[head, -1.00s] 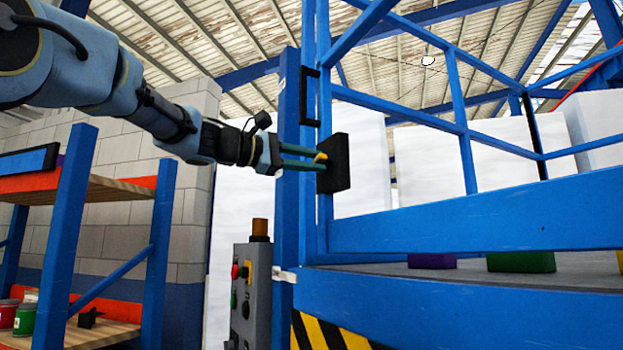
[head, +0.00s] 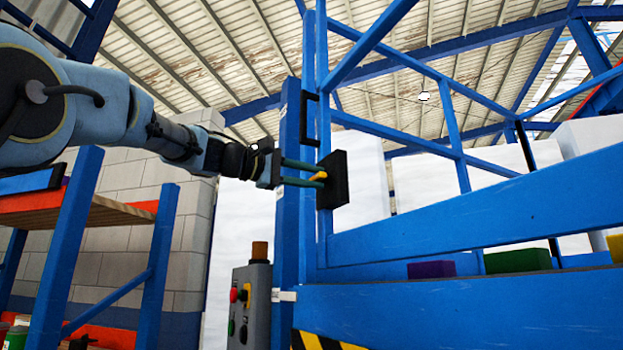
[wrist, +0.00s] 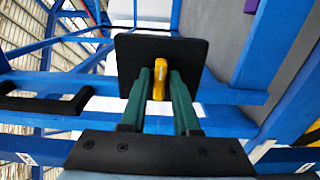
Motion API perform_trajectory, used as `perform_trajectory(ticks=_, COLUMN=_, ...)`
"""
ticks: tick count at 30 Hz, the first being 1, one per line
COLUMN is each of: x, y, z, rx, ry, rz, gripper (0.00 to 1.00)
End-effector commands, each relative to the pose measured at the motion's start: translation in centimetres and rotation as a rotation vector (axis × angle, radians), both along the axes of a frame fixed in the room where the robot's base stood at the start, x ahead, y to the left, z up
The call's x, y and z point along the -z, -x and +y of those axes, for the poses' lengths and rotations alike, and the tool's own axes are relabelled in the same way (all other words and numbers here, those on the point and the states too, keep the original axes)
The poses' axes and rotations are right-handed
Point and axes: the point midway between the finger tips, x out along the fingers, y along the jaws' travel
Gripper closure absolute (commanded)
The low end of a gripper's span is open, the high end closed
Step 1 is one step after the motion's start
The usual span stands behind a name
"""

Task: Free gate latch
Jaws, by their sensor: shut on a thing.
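The gate latch is a yellow lever (head: 318,176) on a black square plate (head: 336,180), fixed to the blue gate frame (head: 322,235). In the wrist view the yellow lever (wrist: 159,80) sits between the green fingers, against the black plate (wrist: 190,52). My gripper (head: 312,175) reaches in from the left and is shut on the lever; its fingertips are close to the plate. The fingers (wrist: 160,88) hide the sides of the lever. A black pull handle (head: 308,120) is on the gate just above and left of the plate.
A grey control box (head: 250,302) with buttons and an orange top stands below my arm. A blue and orange shelf rack (head: 110,215) is at the left. Blue rails and a platform (head: 470,305) with purple (head: 431,269) and green blocks (head: 517,260) are at the right.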

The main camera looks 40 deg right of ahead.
Motion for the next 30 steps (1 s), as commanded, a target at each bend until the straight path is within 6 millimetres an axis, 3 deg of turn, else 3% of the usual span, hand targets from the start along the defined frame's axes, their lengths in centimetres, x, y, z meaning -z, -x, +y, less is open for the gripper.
perform_trajectory(ticks=3, x=0.1, y=0.0, z=0.0, rx=0.002, ry=-0.001, rz=0.000, gripper=1.00)
perform_trajectory(ticks=4, x=0.1, y=0.0, z=0.0, rx=0.001, ry=-0.001, rz=0.000, gripper=0.67)
perform_trajectory(ticks=8, x=0.1, y=0.0, z=0.0, rx=0.001, ry=-0.001, rz=0.001, gripper=0.53)
perform_trajectory(ticks=19, x=0.1, y=-0.2, z=0.8, rx=-0.002, ry=-0.001, rz=0.000, gripper=0.53)
perform_trajectory(ticks=30, x=0.3, y=-1.7, z=7.4, rx=-0.004, ry=0.000, rz=0.000, gripper=0.53)
